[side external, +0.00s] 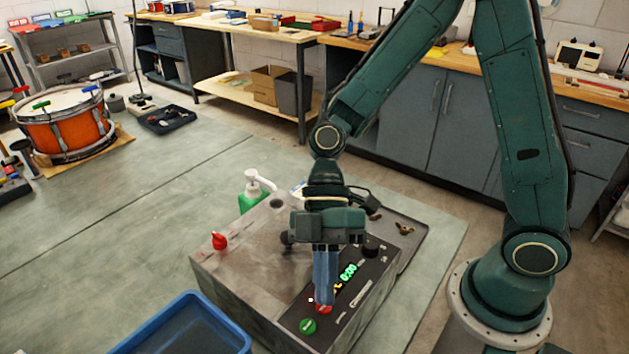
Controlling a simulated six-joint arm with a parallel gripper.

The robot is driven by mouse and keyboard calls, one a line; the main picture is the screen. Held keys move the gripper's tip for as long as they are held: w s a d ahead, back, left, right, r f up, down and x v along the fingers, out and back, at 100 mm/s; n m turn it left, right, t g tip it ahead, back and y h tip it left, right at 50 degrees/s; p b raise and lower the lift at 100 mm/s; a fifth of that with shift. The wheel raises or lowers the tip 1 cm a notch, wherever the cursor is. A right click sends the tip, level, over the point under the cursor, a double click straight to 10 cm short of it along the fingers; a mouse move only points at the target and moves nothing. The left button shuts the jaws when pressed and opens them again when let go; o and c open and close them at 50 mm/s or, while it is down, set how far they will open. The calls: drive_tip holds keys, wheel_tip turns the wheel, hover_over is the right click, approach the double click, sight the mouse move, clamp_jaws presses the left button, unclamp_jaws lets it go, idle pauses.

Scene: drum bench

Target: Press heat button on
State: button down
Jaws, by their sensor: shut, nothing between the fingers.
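The panel labels are too small to read, so I cannot tell which button is heat.
A red knob (219,241) stands on the box's left top. A green bottle with a white pump (256,188) is behind it. A blue tray (190,328) lies at the front left. A grey tray (408,238) with brass pieces is at right. An orange drum (68,130) stands far left.

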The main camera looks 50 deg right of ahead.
drive_tip(key=shift+r, duration=0.1)
drive_tip(key=shift+r, duration=2.9)
drive_tip(key=s+d+r+m+t+h, duration=0.1)
drive_tip(key=d+r+m+t+h, duration=0.1)
drive_tip(key=d+m, duration=0.3)
drive_tip(key=s+d+r+m+t+h, duration=0.2)
drive_tip(key=d+m+t, duration=0.3)
drive_tip(key=d, duration=0.3)
drive_tip(key=s+d+r+m+t+h, duration=0.1)
drive_tip(key=d+r+m+t+h, duration=0.2)
drive_tip(key=d+m, duration=0.3)
drive_tip(key=shift+s+d+r+t, duration=0.35)
drive_tip(key=shift+d+r+t, duration=0.15)
drive_tip(key=shift+d, duration=0.2)
